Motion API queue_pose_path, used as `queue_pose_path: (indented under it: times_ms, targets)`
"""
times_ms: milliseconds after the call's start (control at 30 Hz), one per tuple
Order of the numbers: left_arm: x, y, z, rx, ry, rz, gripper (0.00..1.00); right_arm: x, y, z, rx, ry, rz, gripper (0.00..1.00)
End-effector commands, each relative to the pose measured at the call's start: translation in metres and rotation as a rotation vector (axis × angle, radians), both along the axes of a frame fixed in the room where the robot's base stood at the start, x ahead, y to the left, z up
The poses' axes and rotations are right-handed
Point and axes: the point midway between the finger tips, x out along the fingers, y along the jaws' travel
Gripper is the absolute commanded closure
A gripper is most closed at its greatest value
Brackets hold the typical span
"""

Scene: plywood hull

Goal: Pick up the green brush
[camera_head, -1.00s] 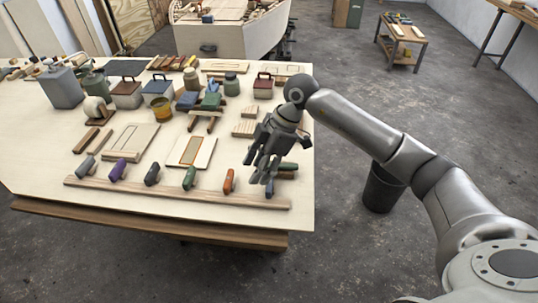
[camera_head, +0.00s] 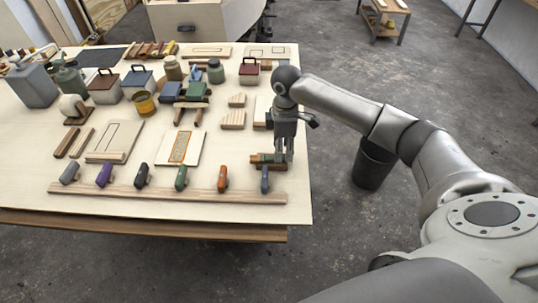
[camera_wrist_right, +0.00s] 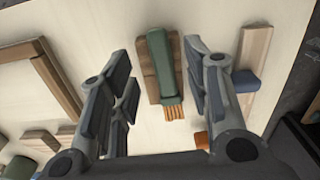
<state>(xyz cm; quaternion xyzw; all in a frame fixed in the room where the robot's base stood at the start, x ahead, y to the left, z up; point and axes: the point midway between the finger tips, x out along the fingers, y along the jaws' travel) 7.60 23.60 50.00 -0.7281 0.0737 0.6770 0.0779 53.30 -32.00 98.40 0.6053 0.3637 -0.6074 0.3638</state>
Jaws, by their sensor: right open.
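The green brush (camera_wrist_right: 158,62) lies on a brown wooden block (camera_wrist_right: 146,75) in the right wrist view, with its orange bristles toward my gripper's palm. In the head view the brush (camera_head: 258,158) is small and partly hidden by my right gripper (camera_head: 281,157), near the right end of the table. My right gripper (camera_wrist_right: 160,88) is open, its fingers on either side of the brush with visible gaps. Nothing is held. My left gripper is not in view.
Wooden pieces (camera_head: 233,120) lie behind and left. The table's right edge is close; a dark bin (camera_head: 373,163) stands on the floor beyond.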

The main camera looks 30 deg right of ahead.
Motion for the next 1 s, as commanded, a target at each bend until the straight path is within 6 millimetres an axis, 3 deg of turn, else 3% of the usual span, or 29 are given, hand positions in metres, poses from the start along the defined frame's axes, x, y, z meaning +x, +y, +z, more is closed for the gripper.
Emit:
queue_pose_path:
  times_ms: [33, 167, 467, 800, 1000]
  targets:
    - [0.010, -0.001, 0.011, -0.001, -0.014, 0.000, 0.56, -0.002, 0.001, -0.003, 0.001, 0.005, 0.000, 0.55]
    - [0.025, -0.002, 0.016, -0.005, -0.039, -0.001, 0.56, -0.001, 0.001, -0.022, 0.001, 0.002, -0.002, 0.55]
    - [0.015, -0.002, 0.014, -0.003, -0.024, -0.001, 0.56, 0.000, 0.001, -0.029, 0.001, -0.002, 0.001, 0.55]
    - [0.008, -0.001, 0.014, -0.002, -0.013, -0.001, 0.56, 0.000, 0.001, -0.028, 0.001, -0.002, 0.000, 0.98]
    - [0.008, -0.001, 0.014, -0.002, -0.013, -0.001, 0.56, 0.000, 0.001, -0.028, 0.001, -0.002, 0.000, 0.99]
